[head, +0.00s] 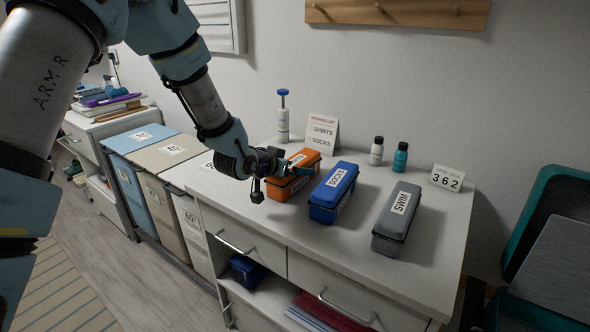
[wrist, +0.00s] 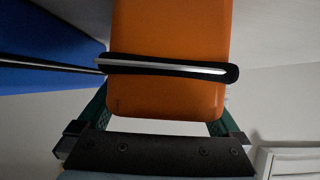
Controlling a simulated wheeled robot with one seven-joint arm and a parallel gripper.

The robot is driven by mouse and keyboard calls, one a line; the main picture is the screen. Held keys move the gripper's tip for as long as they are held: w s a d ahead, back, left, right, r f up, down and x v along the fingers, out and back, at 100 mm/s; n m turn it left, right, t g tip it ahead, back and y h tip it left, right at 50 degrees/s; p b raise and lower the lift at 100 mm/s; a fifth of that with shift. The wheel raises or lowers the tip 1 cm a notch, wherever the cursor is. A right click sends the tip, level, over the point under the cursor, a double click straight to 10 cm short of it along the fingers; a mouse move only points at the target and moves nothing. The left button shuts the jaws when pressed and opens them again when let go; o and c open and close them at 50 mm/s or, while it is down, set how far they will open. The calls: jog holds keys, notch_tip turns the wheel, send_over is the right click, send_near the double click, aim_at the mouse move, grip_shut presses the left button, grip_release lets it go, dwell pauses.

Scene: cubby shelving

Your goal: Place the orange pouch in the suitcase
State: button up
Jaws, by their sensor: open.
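The orange pouch (head: 292,179) lies on the white dresser top, leftmost in a row of three pouches. It also fills the middle of the wrist view (wrist: 170,85), with a dark zip strip across it. My gripper (head: 290,171) is at the pouch, its open fingers (wrist: 160,122) on either side of the pouch's end in the wrist view. I cannot tell whether the fingers touch it. My gripper hides part of the pouch in the head view. A teal open case (head: 545,215), apparently the suitcase, stands at the far right, partly cut off by the frame edge.
A blue SOCKS pouch (head: 333,192) stands close right of the orange one; a grey SWIM pouch (head: 396,217) is farther right. Behind are a pump bottle (head: 283,118), a checklist card (head: 322,134), two small bottles (head: 400,157) and a 362 card (head: 447,178). Labelled bins (head: 165,165) stand left.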

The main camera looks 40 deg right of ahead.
jog(key=shift+w+d+f, duration=0.1)
jog(key=shift+d+f, duration=0.15)
jog(key=shift+d, duration=0.1)
